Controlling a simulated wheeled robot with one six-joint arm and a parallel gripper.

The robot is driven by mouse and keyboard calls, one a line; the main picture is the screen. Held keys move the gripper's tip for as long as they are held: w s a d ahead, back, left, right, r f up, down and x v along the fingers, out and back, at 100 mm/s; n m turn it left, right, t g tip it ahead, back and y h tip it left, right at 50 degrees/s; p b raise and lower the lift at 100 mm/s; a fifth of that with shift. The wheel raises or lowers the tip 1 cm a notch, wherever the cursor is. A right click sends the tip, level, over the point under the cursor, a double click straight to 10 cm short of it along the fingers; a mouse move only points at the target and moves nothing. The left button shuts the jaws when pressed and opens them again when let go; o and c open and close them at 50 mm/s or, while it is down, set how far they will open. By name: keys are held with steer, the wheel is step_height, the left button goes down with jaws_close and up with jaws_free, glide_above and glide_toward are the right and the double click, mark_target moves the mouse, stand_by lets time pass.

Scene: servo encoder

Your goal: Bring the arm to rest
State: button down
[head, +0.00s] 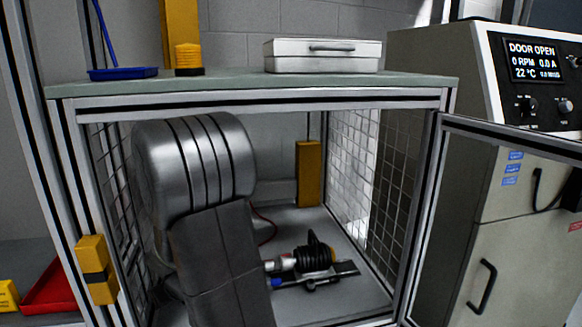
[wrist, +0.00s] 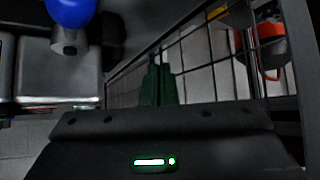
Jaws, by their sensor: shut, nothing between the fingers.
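My gripper (wrist: 157,86) shows in the wrist view as two dark fingers side by side, shut with nothing between them. They are in front of a wire-mesh panel (wrist: 200,72). In the head view my arm's silver and dark grey links stand in front of the left part of the framed enclosure (head: 270,101) and hide part of its inside. I cannot make out the gripper there.
The enclosure's door (head: 505,130) stands open to the right, and the control cabinet's screen (head: 533,60) reads DOOR OPEN. A silver case (head: 322,58), a blue tray (head: 123,73) and an amber beacon (head: 187,58) are on top. A red tray (head: 52,288) is at lower left.

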steer(key=shift+w+a+r+m+t+h+p, duration=0.2)
steer(key=shift+w+m+t+h+p, duration=0.15)
steer(key=shift+m+p, duration=0.6)
steer(key=shift+w+a+f+m+t+h+p, duration=0.2)
steer(key=shift+m+t+h+p, duration=0.35)
steer(key=shift+p, duration=0.5)
steer(key=shift+w+d, duration=0.1)
steer(key=shift+d, duration=0.1)
